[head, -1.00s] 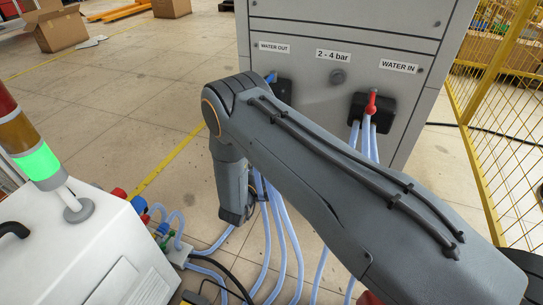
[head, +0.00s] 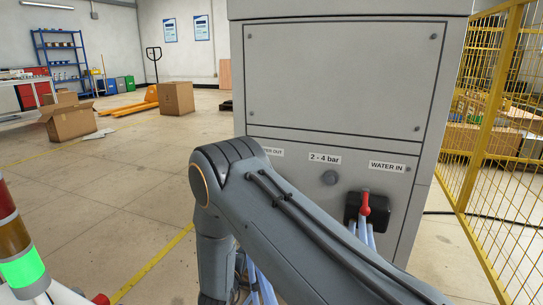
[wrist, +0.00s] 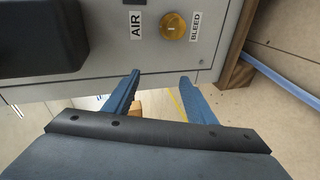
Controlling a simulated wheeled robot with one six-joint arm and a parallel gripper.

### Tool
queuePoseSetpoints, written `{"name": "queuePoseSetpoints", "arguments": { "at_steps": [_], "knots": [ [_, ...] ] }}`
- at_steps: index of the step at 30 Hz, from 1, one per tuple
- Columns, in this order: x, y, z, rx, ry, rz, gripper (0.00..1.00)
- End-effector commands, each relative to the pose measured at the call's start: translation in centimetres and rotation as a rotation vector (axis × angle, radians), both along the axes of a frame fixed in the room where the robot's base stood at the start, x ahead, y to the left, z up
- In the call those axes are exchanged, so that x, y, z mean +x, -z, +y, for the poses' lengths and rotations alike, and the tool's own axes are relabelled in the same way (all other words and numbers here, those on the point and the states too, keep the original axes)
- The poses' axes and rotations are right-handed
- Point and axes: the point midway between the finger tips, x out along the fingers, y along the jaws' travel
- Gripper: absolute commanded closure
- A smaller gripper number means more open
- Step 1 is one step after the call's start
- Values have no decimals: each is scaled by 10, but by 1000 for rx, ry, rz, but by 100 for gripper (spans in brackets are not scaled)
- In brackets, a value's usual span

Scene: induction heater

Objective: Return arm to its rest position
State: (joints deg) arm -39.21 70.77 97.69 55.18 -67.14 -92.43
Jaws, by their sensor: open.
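My gripper (wrist: 160,88) shows in the wrist view with its two blue fingers apart and nothing between them. Beyond the fingertips is a grey panel with a brass knob (wrist: 173,25) between labels reading AIR and BLEED. My gripper is not visible in the head view. There my grey arm reaches from the lower right up to a bent joint at the middle, then down out of the frame. It passes in front of the grey cabinet (head: 335,75), and hides part of the WATER OUT label.
A red-handled valve (head: 365,203) with pale blue hoses sits at WATER IN. A yellow mesh fence (head: 490,120) stands at the right. A signal tower with a green light (head: 22,268) is at lower left. Open floor (head: 120,180) lies left, with cardboard boxes (head: 176,98) farther back.

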Motion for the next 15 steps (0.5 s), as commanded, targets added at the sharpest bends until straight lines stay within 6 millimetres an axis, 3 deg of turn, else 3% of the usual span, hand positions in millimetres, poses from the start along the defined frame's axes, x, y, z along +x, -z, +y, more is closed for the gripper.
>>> {"name": "queuePoseSetpoints", "arguments": {
  "at_steps": [1, 8, 15],
  "knots": [
    [2, -19, 13, 78, -22, 27, 49],
    [-16, -76, 62, 400, -96, 204, 49],
    [-71, -136, 91, 656, -115, 433, 49]
  ]
}}
